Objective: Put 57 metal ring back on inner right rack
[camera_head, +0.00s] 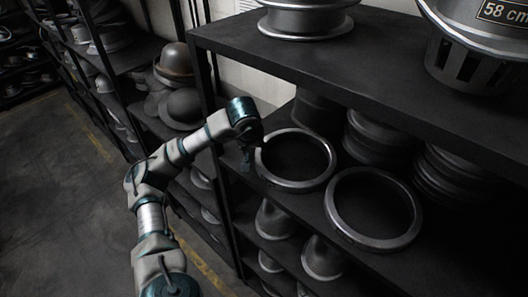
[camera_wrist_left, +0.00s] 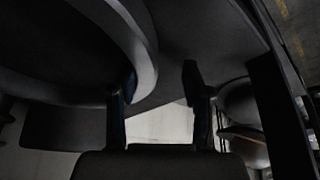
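Two metal rings lie flat on the rack's middle shelf in the head view: a left ring (camera_head: 296,185) and a right ring (camera_head: 381,243). I cannot read a size on either. My left gripper (camera_head: 247,152) is at the left edge of the left ring. In the left wrist view, its two fingers (camera_wrist_left: 160,92) stand apart, with a ring's curved wall (camera_wrist_left: 144,55) near the left finger, which it partly hides. A gap shows between that wall and the right finger. I cannot tell whether the left finger touches the ring. My right gripper is not in view.
The dark rack's upper shelf (camera_head: 370,75) hangs over the rings and holds large metal forms, one marked 58 cm (camera_head: 500,12). Stacked metal forms (camera_head: 375,135) stand behind the rings. More forms (camera_head: 322,258) sit below. Hats (camera_head: 178,62) fill a rack at left; the floor (camera_head: 55,190) is clear.

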